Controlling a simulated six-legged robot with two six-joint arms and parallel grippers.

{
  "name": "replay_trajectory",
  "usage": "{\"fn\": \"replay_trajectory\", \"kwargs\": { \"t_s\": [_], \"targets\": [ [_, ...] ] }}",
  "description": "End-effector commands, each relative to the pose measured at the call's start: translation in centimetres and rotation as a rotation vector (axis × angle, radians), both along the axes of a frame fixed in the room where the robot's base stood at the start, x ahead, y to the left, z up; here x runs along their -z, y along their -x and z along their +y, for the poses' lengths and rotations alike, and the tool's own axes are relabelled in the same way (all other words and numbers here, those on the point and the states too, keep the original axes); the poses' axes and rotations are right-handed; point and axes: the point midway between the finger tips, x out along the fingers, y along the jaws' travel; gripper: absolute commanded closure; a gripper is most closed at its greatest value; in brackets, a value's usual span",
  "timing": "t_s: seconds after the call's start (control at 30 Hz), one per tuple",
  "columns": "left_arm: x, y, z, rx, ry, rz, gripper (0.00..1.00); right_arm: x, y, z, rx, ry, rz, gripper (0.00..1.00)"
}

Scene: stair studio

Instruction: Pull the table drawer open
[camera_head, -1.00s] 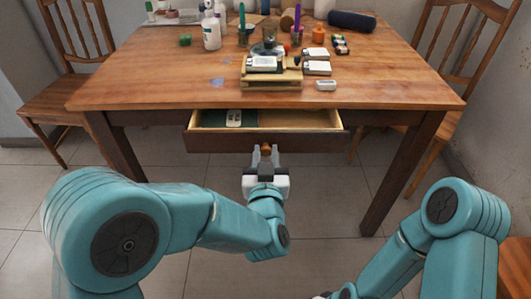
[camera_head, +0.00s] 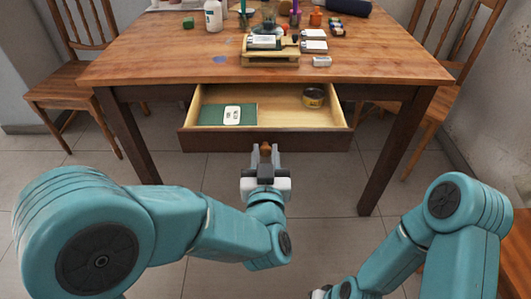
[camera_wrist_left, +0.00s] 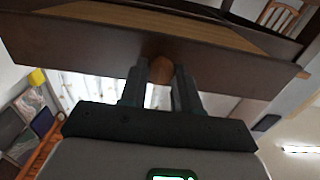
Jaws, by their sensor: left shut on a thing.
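The table drawer (camera_head: 265,139) stands well out from under the wooden table (camera_head: 265,72), and its inside shows. It holds a green notebook (camera_head: 212,115) with a white device (camera_head: 232,114) on it at the left, and a round tin (camera_head: 313,97) at the right. My left gripper (camera_head: 265,152) is shut on the round wooden drawer knob (camera_head: 266,147) at the middle of the drawer front. The knob also shows between the fingers in the left wrist view (camera_wrist_left: 161,69). Only part of my right gripper (camera_head: 320,293) shows at the bottom edge; its fingers cannot be made out.
A wooden stand with a device (camera_head: 270,50), a white bottle (camera_head: 213,15) and small boxes crowd the tabletop. Wooden chairs stand left (camera_head: 78,95) and right (camera_head: 440,110). The tiled floor (camera_head: 330,180) in front of the drawer is clear.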

Motion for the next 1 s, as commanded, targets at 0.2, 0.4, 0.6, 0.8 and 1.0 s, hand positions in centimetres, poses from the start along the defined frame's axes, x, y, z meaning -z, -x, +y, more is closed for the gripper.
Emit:
{"fn": "replay_trajectory", "kwargs": {
  "t_s": [0.2,0.4,0.6,0.8,1.0],
  "targets": [
    [0.00,0.10,-0.01,0.000,0.000,0.000,1.00,0.06,-0.02,-0.02,0.000,0.000,0.000,0.55],
    [-0.02,0.08,-0.01,0.000,0.000,0.000,1.00,0.06,-0.02,-0.02,0.000,0.000,0.000,0.55],
    [-0.02,0.16,-0.01,0.000,0.000,-0.001,0.44,0.05,-0.01,0.00,0.000,0.000,0.000,0.55],
    [-0.03,0.27,-0.01,0.000,0.000,-0.001,0.44,0.05,-0.01,0.00,0.000,0.000,0.000,0.55],
    [-0.03,0.26,0.02,0.000,0.001,-0.001,0.44,0.09,-0.01,-0.01,0.000,0.000,0.000,0.55]
  ]
}}
